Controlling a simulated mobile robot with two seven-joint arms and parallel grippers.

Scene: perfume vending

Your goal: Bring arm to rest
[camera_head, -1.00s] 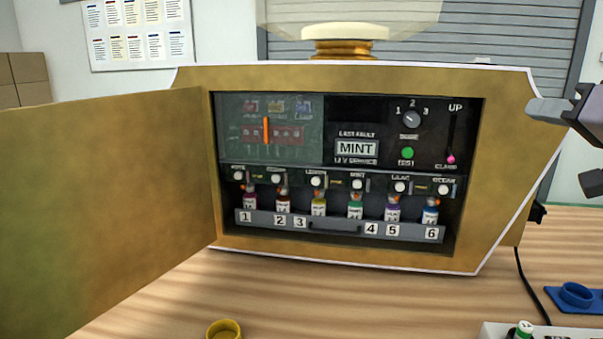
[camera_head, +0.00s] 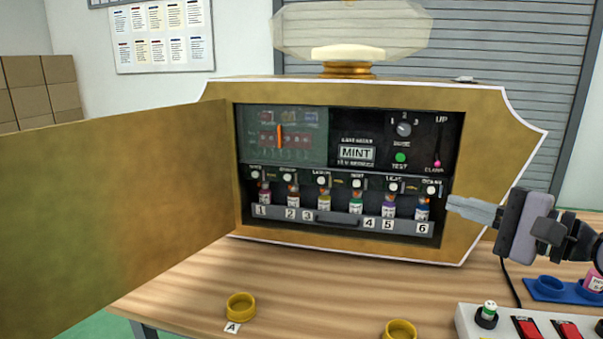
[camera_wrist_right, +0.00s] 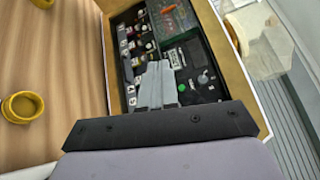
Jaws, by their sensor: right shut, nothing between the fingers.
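My right gripper (camera_head: 462,208) is at the right of the head view, in front of the right part of the gold perfume machine (camera_head: 490,130). Its fingers are together and empty, pointing left near the end of the bottle drawer. In the right wrist view the shut fingers (camera_wrist_right: 156,84) point toward the open machine front. The machine's gold door (camera_head: 120,200) hangs open to the left. Inside, a row of small bottles stands behind the grey drawer front (camera_head: 340,219). A MINT display (camera_head: 356,153) and a green TEST button (camera_head: 400,157) are above. My left gripper is not in view.
Yellow rings (camera_head: 240,307) lie on the wooden table (camera_head: 190,275), one by an A label. A white panel with red switches (camera_head: 528,327) and a blue holder (camera_head: 548,288) are at the front right. The table's front middle is mostly clear.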

